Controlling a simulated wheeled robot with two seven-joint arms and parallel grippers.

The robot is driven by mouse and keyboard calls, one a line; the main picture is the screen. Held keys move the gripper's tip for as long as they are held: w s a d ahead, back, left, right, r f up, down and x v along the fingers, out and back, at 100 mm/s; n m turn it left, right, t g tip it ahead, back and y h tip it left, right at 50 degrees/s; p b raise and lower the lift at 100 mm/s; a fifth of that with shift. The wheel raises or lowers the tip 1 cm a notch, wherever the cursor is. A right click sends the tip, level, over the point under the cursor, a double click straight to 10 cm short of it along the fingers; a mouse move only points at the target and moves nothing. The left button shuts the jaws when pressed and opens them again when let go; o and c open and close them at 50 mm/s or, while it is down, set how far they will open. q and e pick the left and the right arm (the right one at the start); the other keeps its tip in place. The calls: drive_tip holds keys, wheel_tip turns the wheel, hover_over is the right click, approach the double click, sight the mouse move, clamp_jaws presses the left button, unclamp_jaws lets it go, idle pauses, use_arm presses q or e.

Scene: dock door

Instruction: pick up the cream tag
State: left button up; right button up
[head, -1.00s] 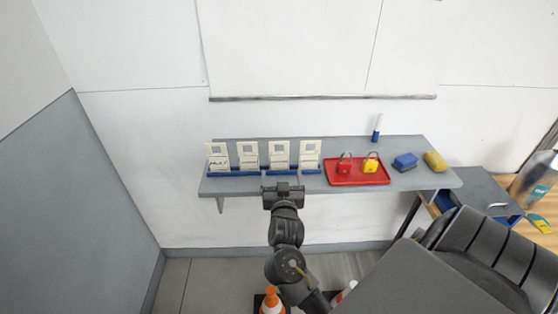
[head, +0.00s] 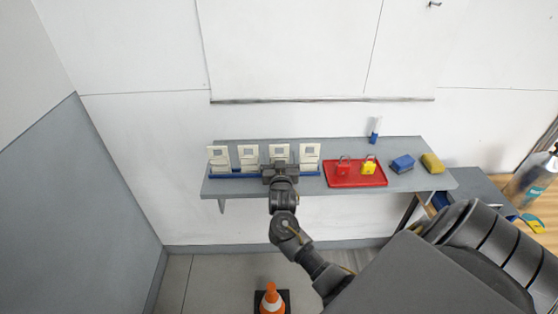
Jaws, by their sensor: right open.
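Several cream tags stand upright in a row in a blue rack (head: 234,175) on the left half of the grey wall shelf. They are the far left tag (head: 218,155), the second tag (head: 248,154), the third tag (head: 279,151) and the right tag (head: 310,152). My right gripper (head: 280,167) is open at the third tag and covers its lower part. I cannot tell whether the fingers are around the tag or just in front of it. My left gripper is not in view.
On the shelf (head: 400,183), a red tray (head: 340,183) holds a red padlock (head: 343,169) and a yellow padlock (head: 368,167). Right of it lie a blue block (head: 402,163) and a yellow block (head: 432,162). A blue-and-white marker (head: 375,130) stands behind. An orange cone (head: 271,298) is on the floor.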

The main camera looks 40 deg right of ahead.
sight(279, 155)
drive_tip(key=shift+c, duration=0.8)
drive_tip(key=c, duration=0.9)
drive_tip(key=shift+r+b, duration=0.4)
drive_tip(key=shift+r, duration=0.1)
wheel_tip(279, 155, up, 2)
drive_tip(key=shift+s+a+r+b, duration=0.1)
drive_tip(key=shift+s+r+b, duration=0.05)
drive_tip(key=shift+b, duration=0.35)
drive_tip(key=s+r, duration=0.2)
drive_tip(key=r, duration=0.1)
drive_tip(key=s+r, duration=0.1)
drive_tip(key=shift+s+a+r, duration=0.35)
drive_tip(key=shift+s, duration=0.05)
drive_tip(key=s+a+r, duration=0.1)
drive_tip(key=s+r, duration=0.4)
drive_tip(key=s, duration=0.4)
drive_tip(key=shift+s+a+b, duration=0.3)
drive_tip(key=shift+s+a, duration=0.1)
